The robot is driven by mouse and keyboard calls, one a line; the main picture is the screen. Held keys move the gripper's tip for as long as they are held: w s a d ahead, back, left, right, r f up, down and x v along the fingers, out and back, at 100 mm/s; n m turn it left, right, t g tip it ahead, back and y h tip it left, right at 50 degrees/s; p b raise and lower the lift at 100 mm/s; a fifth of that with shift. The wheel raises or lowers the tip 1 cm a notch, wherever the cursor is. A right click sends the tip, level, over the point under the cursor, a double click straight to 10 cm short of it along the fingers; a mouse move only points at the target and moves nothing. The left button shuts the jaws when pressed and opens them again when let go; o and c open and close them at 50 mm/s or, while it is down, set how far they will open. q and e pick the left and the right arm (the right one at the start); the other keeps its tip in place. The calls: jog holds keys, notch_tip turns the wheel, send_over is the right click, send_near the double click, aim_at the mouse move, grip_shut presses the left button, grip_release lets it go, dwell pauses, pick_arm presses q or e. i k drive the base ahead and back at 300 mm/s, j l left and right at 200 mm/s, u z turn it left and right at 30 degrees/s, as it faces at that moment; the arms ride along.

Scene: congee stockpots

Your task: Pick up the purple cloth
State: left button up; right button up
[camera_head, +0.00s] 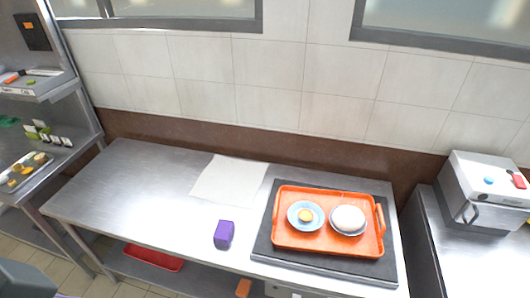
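A small purple object (224,234), the only purple thing I see clearly, sits near the front edge of the steel table (130,190). It looks like a compact block or folded bundle, and I cannot make out a cloth texture. Nothing touches it. Neither of my grippers shows in the head view. A dark grey shape at the bottom left corner may be part of my arm.
An orange tray (283,240) with a blue plate (293,219) and a white round item (348,219) lies on a dark mat (264,243) at right. A pale sheet (230,181) lies behind the purple object. The table's left is clear. A grey appliance (485,190) stands far right.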

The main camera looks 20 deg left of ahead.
aim_at(224, 233)
jog(key=u, duration=5.15)
jog(key=z, duration=4.3)
jog(key=i+l+z, duration=0.15)
jog(key=i+z, duration=0.4)
jog(key=i, duration=0.3)
